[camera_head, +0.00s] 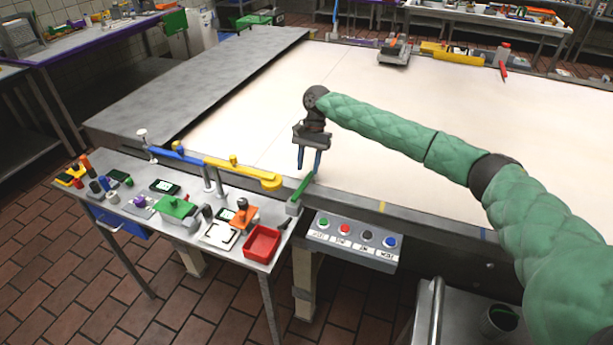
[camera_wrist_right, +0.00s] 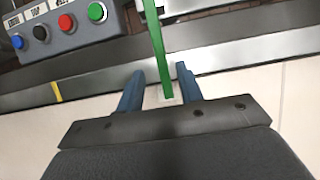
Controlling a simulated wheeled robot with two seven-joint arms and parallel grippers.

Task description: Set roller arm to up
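A green lever bar (camera_head: 303,187) rises at a slant from a small grey block (camera_head: 293,207) at the near edge of the big cream-topped table. It also shows in the right wrist view (camera_wrist_right: 158,50), its end lying between my fingers. A yellow arm (camera_head: 240,172) and a blue arm (camera_head: 178,154) lie level along the same edge; no label shows which is the roller arm. My right gripper (camera_head: 309,160) points down just above the green bar. Its blue fingers (camera_wrist_right: 161,88) are apart, with gaps on both sides of the bar. My left gripper is not in view.
A button panel (camera_head: 351,239) with green, red, black and blue buttons hangs below the edge, right of the bar. A side table holds a red tray (camera_head: 263,243), a green-topped device (camera_head: 176,207) and several small items. The cream surface (camera_head: 400,150) is largely clear.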

